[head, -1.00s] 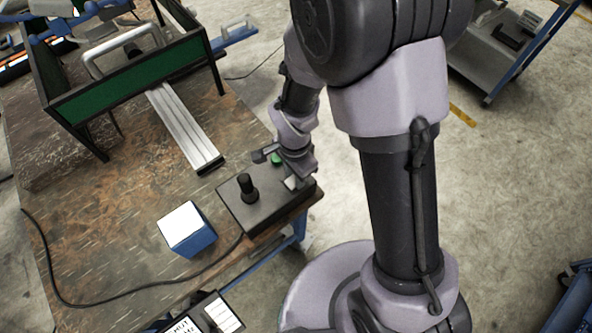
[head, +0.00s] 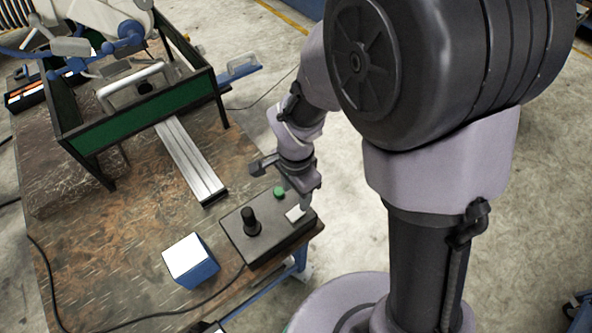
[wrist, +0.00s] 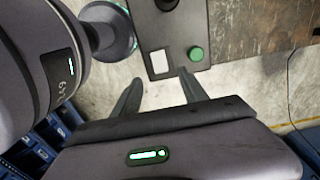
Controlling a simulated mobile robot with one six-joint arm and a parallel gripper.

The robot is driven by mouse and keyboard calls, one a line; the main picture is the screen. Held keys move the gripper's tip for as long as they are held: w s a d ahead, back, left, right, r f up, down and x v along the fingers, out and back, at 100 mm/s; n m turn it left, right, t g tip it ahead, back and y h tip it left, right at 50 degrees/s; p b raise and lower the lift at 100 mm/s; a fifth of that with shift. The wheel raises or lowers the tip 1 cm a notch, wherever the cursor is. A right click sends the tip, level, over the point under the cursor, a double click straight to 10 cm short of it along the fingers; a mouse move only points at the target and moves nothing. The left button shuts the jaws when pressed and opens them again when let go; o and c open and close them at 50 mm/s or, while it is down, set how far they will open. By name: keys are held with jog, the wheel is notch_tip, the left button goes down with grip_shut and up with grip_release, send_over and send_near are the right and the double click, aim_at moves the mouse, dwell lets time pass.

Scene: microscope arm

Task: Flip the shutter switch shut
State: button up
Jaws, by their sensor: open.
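A dark control box (head: 268,238) sits at the table's near right corner. It carries a black joystick knob (head: 250,222), a round green button (head: 280,192) and a pale rectangular piece (head: 295,213), which looks like the switch; I cannot tell its position. In the wrist view the pale piece (wrist: 159,62) is beside the green button (wrist: 195,54), at the box's edge. My gripper (wrist: 158,84) is open and empty, its two fingertips apart near that edge. In the head view my gripper (head: 304,190) is at the box's right end, close to the pale piece; contact cannot be told.
A blue box with a white top (head: 190,261) stands left of the control box. A cable (head: 160,317) runs over the table. A silver rail (head: 190,160) and a green-sided frame with a handle (head: 140,120) are behind.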

notch_tip(320, 180, up, 8)
jog(key=p, duration=0.2)
jog(key=shift+r, duration=0.25)
